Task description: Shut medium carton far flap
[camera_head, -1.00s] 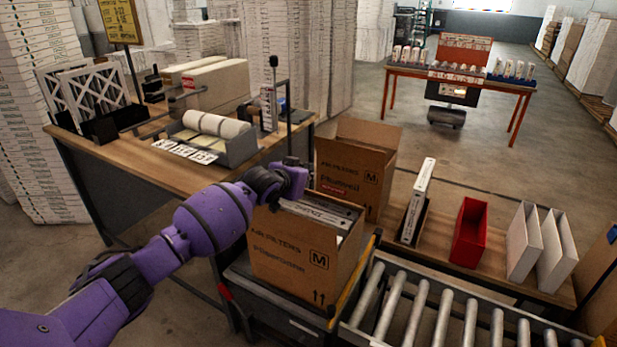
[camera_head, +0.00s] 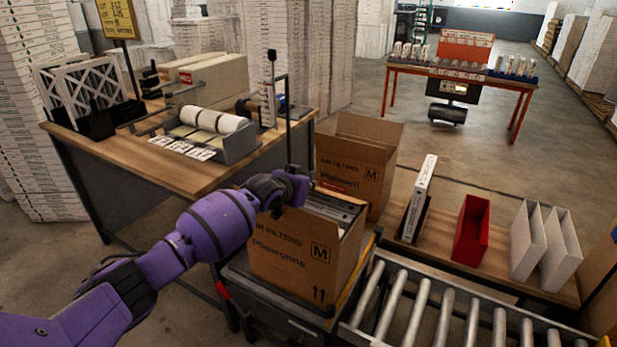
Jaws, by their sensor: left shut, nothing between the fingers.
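The brown medium carton (camera_head: 290,258), marked M, stands upright on a dark stand beside the roller conveyor. Its top is at least partly open, and grey-white filters (camera_head: 335,207) show inside. My left gripper (camera_head: 296,198) is at the carton's upper left edge, over the far left part of its opening. It is shut and empty, with its fingertips small and dark in the picture. The gripper and wrist hide that corner, and I cannot clearly make out the far flap or tell whether the gripper touches it. My right gripper is not in view.
A second M carton (camera_head: 345,178) stands just behind, its top flap raised. A wooden workbench (camera_head: 185,175) is to the left. Roller conveyor (camera_head: 430,315) lies right; behind it stand a white boxed filter (camera_head: 420,195), a red bin (camera_head: 470,232) and white bins (camera_head: 527,245).

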